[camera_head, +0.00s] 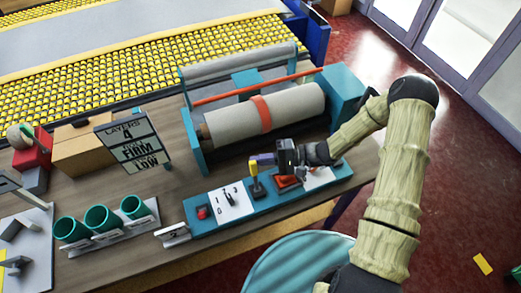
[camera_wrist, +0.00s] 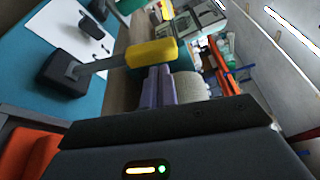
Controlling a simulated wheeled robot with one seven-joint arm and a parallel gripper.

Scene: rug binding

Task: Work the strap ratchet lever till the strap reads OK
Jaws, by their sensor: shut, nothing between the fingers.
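The lever has a yellow handle (camera_head: 262,160) on a dark stem and base on the teal control panel (camera_head: 262,205). In the wrist view the handle (camera_wrist: 152,52) lies crosswise just beyond my fingertips. My gripper (camera_head: 273,158) is shut and empty beside the handle; its purple fingers (camera_wrist: 160,86) also show in the wrist view. I cannot tell whether they touch the handle. An orange strap (camera_head: 261,113) runs around the grey roll (camera_head: 295,107) in the teal stand. The sign (camera_head: 133,146) reads LAYERS 4, FIRM and LOW; its smaller words are unclear.
The panel also carries a red button (camera_head: 202,212), a black switch (camera_head: 229,198) and an orange-red control (camera_head: 286,182) under my gripper. Teal cups (camera_head: 100,218), a cardboard box (camera_head: 84,150) and a red item (camera_head: 32,152) stand to the left. The roll stand rises behind the panel.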

